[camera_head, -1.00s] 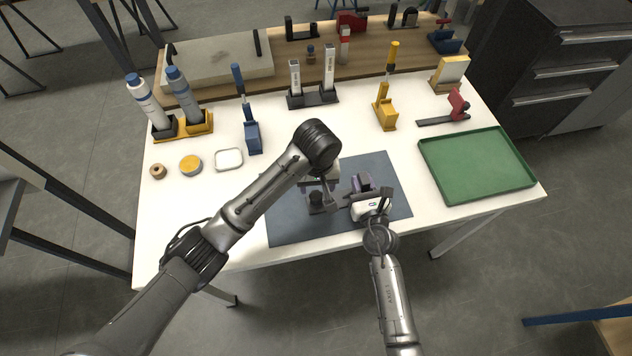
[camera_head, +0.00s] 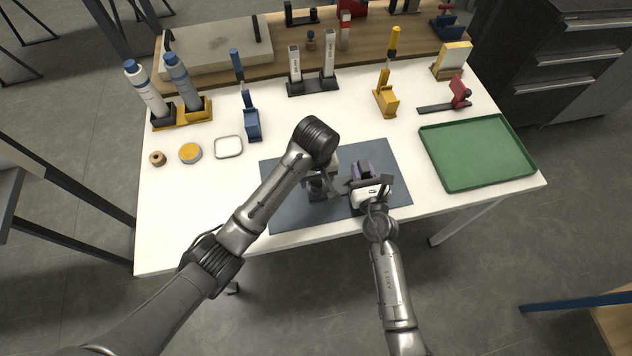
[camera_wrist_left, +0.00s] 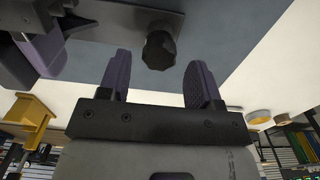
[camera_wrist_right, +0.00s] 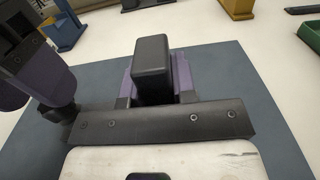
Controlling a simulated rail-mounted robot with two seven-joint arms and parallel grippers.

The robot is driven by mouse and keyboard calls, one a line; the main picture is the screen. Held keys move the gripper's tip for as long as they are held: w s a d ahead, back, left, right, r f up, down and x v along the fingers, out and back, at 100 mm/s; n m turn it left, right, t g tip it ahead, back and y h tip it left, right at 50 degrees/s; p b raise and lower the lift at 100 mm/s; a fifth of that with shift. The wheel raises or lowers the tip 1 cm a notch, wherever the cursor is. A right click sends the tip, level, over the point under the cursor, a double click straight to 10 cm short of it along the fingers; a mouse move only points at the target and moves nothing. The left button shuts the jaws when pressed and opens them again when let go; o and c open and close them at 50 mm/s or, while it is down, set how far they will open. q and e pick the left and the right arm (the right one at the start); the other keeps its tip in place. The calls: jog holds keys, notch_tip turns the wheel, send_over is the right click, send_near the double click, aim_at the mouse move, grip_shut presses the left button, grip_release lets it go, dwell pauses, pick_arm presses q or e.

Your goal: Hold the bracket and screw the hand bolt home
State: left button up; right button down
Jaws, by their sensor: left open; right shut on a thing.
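The bracket shows as a dark upright block (camera_wrist_right: 152,70) in the right wrist view and as a flat grey plate (camera_wrist_left: 105,16) in the left wrist view. My right gripper (camera_head: 364,184) is shut on the block, a purple finger on each side. The hand bolt has a dark lobed knob (camera_wrist_left: 159,48) and sits at the plate's end. My left gripper (camera_wrist_left: 158,70) is open, with its purple fingers apart and the knob between and just beyond their tips. In the head view my left wrist partly hides the bolt area.
A blue-grey mat (camera_head: 285,208) lies under both grippers. A green tray (camera_head: 480,182) stands to the right. Behind are a blue tool stand (camera_head: 252,125), a yellow one (camera_head: 386,102) and a red clamp (camera_head: 459,92). A small white dish (camera_head: 229,147) stands left of the mat.

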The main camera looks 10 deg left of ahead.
aim_at(316, 182)
pick_arm(q)
jog(key=shift+f, duration=2.55)
jog(key=shift+c, duration=0.3)
jog(key=c, duration=0.9)
jog(key=shift+m, duration=0.8)
jog(key=o, duration=1.1)
jog(key=shift+r, duration=0.1)
